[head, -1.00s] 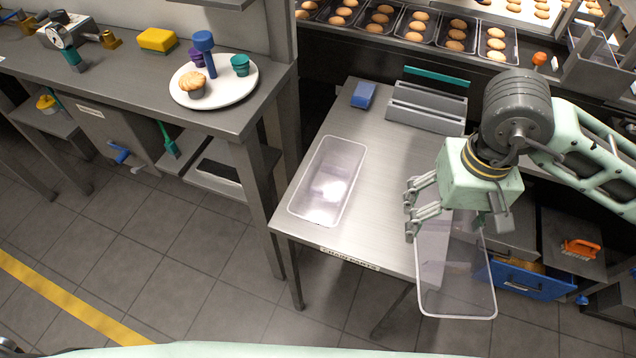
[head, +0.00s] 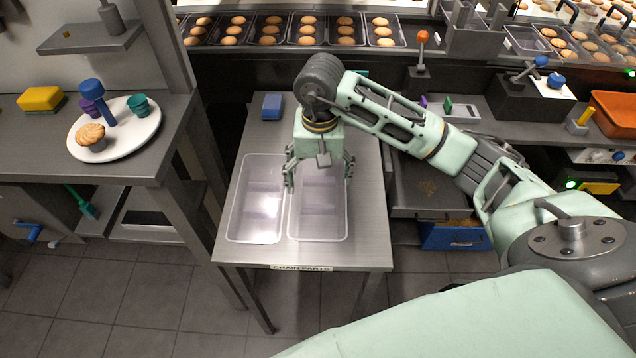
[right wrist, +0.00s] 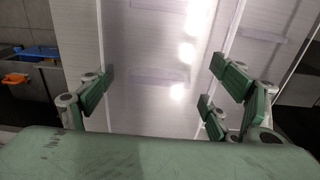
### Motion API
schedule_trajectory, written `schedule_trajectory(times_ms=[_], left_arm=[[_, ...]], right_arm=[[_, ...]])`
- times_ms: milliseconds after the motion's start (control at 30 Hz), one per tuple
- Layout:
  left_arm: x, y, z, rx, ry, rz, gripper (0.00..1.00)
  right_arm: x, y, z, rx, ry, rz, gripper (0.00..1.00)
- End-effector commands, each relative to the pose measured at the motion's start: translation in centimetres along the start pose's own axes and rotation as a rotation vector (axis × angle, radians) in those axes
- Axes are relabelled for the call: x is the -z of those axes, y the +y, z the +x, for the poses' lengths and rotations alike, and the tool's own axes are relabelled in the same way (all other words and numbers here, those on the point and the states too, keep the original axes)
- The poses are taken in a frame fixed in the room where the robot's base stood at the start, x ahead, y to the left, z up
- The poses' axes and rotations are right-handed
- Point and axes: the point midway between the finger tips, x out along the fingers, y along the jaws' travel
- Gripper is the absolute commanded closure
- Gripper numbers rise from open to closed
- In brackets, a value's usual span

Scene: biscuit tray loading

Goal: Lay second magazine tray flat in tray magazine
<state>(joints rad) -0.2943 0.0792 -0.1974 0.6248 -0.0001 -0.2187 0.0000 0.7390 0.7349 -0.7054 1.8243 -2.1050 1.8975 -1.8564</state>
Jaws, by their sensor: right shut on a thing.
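Two clear shallow trays show side by side over the steel table (head: 372,235) in the head view. The left tray (head: 254,212) lies flat on the tabletop. My right gripper (head: 320,176) is over the far part of the right tray (head: 318,222) and is shut on it. That tray looks about level; I cannot tell whether it rests on the table or hangs just above it. In the right wrist view, the clear tray (right wrist: 150,60) lies between the fingers. I cannot pick out the tray magazine for certain. My left gripper is not in view.
A blue block (head: 271,106) sits at the table's back left. A white plate (head: 140,145) with a muffin stands on the left counter. A blue drawer (head: 455,236) is open right of the table.

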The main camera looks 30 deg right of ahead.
Motion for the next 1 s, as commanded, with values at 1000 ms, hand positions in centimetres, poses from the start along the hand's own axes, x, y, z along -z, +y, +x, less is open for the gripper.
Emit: schedule_trajectory(times_ms=[1000], left_arm=[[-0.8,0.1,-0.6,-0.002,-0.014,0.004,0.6]], right_arm=[[0.6,-0.2,4.7,0.0,0.001,-0.002,0.1]])
